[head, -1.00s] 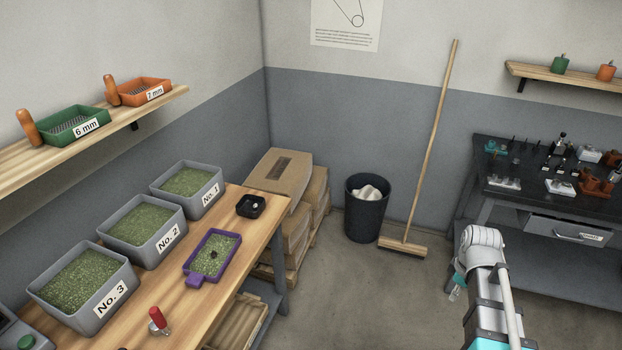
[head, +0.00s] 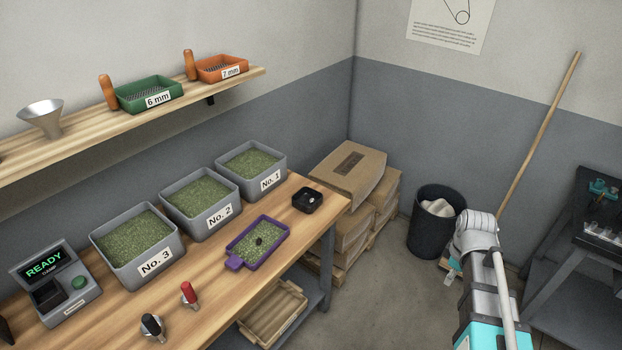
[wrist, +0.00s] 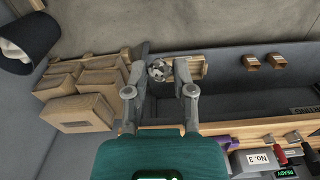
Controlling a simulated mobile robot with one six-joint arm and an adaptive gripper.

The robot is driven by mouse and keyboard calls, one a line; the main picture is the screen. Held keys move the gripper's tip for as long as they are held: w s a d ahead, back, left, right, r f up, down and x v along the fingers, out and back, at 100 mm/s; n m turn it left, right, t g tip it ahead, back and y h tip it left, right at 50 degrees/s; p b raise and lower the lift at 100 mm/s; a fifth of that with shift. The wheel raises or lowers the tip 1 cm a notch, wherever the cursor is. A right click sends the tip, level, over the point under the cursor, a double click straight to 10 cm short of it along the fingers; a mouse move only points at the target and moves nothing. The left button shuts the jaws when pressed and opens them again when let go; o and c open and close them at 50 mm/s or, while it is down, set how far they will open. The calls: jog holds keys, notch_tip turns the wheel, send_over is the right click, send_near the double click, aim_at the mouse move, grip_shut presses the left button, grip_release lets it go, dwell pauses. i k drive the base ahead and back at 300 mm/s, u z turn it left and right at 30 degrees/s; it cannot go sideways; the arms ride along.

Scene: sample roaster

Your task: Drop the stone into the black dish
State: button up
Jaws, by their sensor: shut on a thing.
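The black dish (head: 307,201) stands on the wooden bench near its far right end, with a small pale thing in it. A dark lump (head: 258,241), perhaps the stone, lies on the green beans in the purple tray (head: 234,263). My gripper (wrist: 159,75) is shut on a small grey roundish thing (wrist: 158,70); I cannot tell what it is. In the head view my arm is at the lower right, out over the floor and well apart from the dish and tray. The gripper's tips are mostly hidden there.
Grey bins No. 1 (head: 282,180), No. 2 (head: 236,206) and No. 3 (head: 178,249) line the bench's back. A red-handled tool (head: 190,293), a black-handled tool (head: 152,325) and a READY device (head: 82,305) stand nearer. Boxes (head: 345,178) and a dark bin (head: 431,235) stand beyond.

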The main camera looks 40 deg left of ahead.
aim_at(312, 200)
jog(key=u, duration=0.5)
jog(key=i, duration=0.85)
jog(key=u, duration=0.6)
jog(key=k, duration=0.9)
jog(key=u, duration=0.15)
jog(key=i, duration=0.75)
